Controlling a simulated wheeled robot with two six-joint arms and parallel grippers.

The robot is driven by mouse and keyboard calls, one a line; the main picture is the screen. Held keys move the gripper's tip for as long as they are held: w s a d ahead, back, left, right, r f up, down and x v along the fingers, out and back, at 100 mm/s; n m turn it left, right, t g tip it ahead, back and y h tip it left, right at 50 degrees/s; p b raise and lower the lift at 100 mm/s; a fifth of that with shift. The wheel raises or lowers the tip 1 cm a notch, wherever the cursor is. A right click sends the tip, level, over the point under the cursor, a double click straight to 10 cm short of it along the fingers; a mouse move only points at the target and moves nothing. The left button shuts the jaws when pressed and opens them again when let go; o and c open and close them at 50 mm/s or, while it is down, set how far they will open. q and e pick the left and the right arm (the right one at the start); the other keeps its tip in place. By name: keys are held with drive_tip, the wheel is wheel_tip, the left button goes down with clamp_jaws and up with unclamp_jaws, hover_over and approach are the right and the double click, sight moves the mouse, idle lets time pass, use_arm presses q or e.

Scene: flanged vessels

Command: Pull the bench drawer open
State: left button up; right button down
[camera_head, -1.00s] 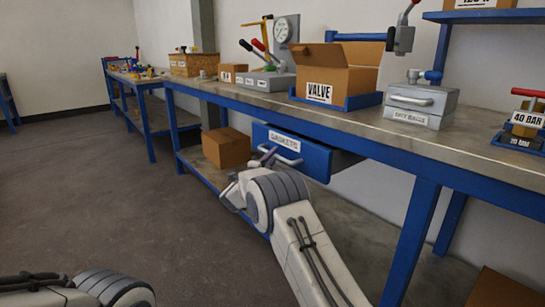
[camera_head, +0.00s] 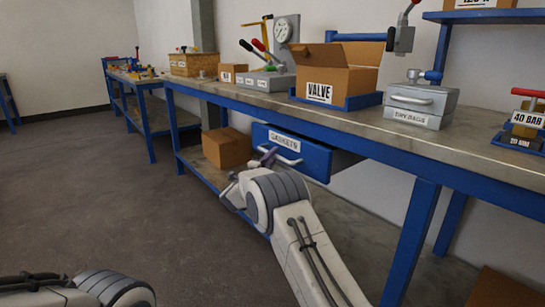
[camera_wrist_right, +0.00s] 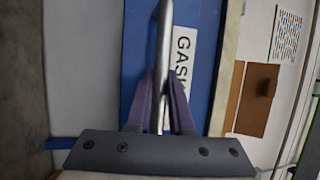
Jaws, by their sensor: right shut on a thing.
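The blue bench drawer (camera_head: 312,162), labelled GASKETS, sits under the workbench top and stands partly out from the bench. Its front and metal bar handle (camera_head: 285,159) face the room. My right gripper (camera_head: 268,157) is at the left part of the handle. In the right wrist view its two purple fingers (camera_wrist_right: 160,105) are shut on the handle (camera_wrist_right: 164,60), one on each side of the bar, with the drawer front (camera_wrist_right: 148,45) behind. My left arm shows only in part at the bottom left of the head view, and its gripper is not seen.
The workbench top (camera_head: 350,120) carries a VALVE box (camera_head: 335,80), a grey case (camera_head: 420,103) and a gauge stand (camera_head: 285,50). A cardboard box (camera_head: 226,148) sits on the lower shelf, left of the drawer. The floor (camera_head: 100,190) in front is clear.

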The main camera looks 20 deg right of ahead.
drive_tip(key=s+a, duration=0.4)
drive_tip(key=a, duration=0.7)
drive_tip(key=s+a, duration=0.4)
drive_tip(key=a, duration=0.7)
drive_tip(key=shift+a, duration=0.2)
drive_tip(key=c, duration=0.8)
unclamp_jaws()
drive_tip(key=p+v, duration=0.2)
drive_tip(key=v, duration=0.8)
drive_tip(key=shift+s+f+p, duration=0.15)
drive_tip(key=shift+s+p, duration=0.1)
drive_tip(key=shift+p, duration=0.15)
drive_tip(key=shift+a, duration=0.15)
